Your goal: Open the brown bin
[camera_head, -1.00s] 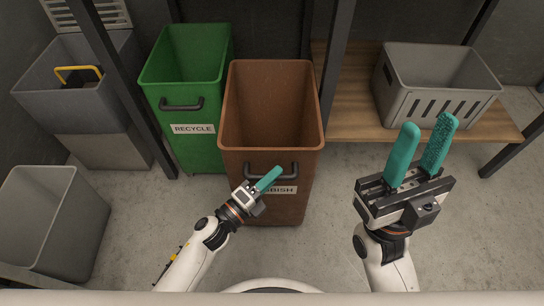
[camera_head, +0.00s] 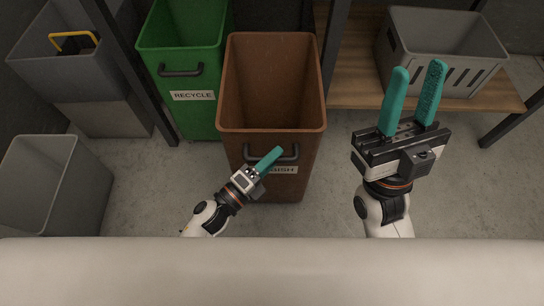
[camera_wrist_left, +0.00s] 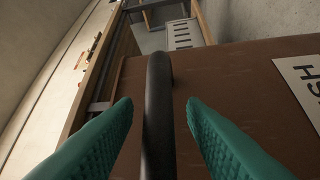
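The brown bin (camera_head: 258,146) stands in the middle of the head view, open-topped and empty as far as I see. Its front has a dark bar handle (camera_head: 289,152) and a white label, partly hidden. My left gripper (camera_head: 272,157) is at this handle. In the left wrist view the handle (camera_wrist_left: 158,110) runs between the two teal fingers (camera_wrist_left: 160,112), with a visible gap on each side. The left gripper is open around the handle. My right gripper (camera_head: 418,72) is open and empty, its fingers apart, to the right of the bin.
A green recycle bin (camera_head: 195,120) stands behind left of the brown bin. A wooden shelf (camera_head: 350,88) holds a grey crate (camera_head: 455,82) at the right. Grey bins (camera_head: 85,195) stand at the left. A dark post rises beside the brown bin. Floor in front is clear.

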